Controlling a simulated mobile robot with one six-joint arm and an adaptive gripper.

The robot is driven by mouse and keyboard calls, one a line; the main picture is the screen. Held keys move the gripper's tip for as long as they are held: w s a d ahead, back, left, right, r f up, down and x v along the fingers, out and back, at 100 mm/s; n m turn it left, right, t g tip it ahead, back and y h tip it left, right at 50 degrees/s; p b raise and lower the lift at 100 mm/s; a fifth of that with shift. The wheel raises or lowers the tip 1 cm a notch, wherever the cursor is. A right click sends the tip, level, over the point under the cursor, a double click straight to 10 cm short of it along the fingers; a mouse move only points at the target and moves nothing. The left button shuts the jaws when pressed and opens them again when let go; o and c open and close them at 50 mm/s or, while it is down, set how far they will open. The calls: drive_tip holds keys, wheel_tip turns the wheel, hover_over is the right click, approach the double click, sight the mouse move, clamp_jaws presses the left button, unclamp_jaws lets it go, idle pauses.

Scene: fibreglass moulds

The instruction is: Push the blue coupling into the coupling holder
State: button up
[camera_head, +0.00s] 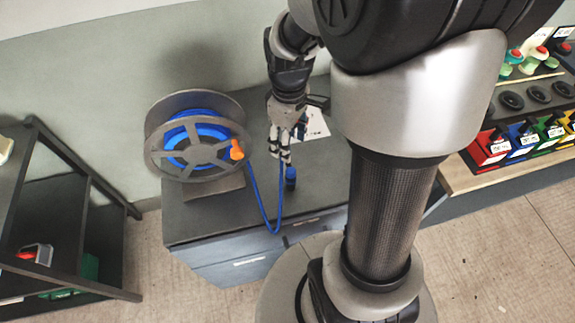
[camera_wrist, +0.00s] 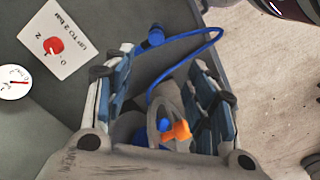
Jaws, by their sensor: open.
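The blue coupling (camera_head: 291,173) stands at the front part of the grey cabinet top, with the blue hose (camera_head: 263,205) looping down over the cabinet edge. In the wrist view the coupling (camera_wrist: 154,37) lies beyond my fingertips, with the hose (camera_wrist: 190,40) curving away to the right. My gripper (camera_head: 280,156) is open and points down just behind and left of the coupling. In the wrist view nothing sits between the fingers of my gripper (camera_wrist: 163,62). A dark part shows under the coupling; I cannot tell whether it is the holder.
A hose reel (camera_head: 195,137) with an orange piece (camera_head: 236,150) stands on the cabinet (camera_head: 210,228), left of my gripper. A white "UP TO 2 bar" card (camera_wrist: 58,38) and a round gauge (camera_wrist: 14,82) lie beside it. A dark shelf (camera_head: 75,215) stands left.

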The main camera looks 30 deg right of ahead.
sight(291, 170)
wheel_tip(291, 170, down, 12)
drive_tip(key=b, duration=0.4)
drive_tip(key=shift+f, duration=0.15)
drive_tip(key=f+b, duration=0.1)
drive_tip(key=f, duration=0.2)
drive_tip(key=d+f+b, duration=0.1)
drive_tip(key=f, duration=0.1)
drive_tip(key=shift+f+b, duration=0.15)
drive_tip(key=shift+b, duration=0.15)
drive_tip(key=c, duration=1.2)
drive_tip(key=shift+r, duration=0.25)
